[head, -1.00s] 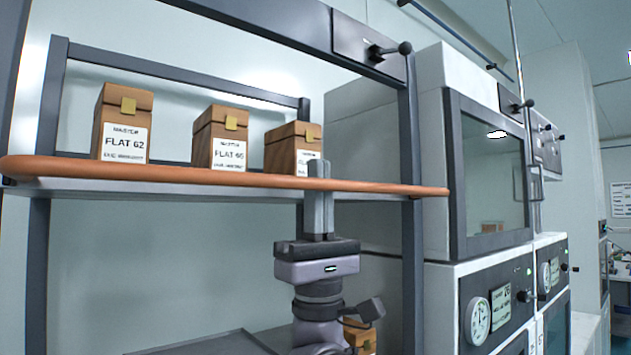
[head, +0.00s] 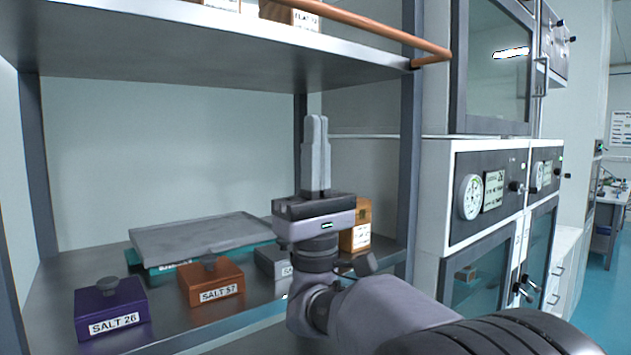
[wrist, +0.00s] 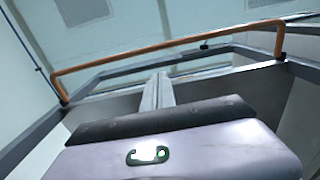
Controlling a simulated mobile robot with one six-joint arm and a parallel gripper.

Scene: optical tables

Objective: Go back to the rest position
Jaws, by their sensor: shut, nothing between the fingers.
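My gripper (head: 316,125) points straight up in the head view, in front of the open shelf bay and below the upper shelf. Its two fingers are together with nothing between them. My arm reaches it from the lower right. In the wrist view my gripper (wrist: 158,80) points up toward the orange rail of the upper shelf, with its fingers closed. No rest position is marked in either view.
The upper shelf (head: 200,60) with its orange rail (head: 380,25) overhangs the gripper. On the lower shelf are a purple SALT 26 box (head: 108,308), an orange SALT 57 box (head: 212,283), a grey box (head: 272,263) and a grey slab (head: 200,238). A brown box (head: 357,228) stands behind the gripper. Cabinets (head: 490,200) stand to the right.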

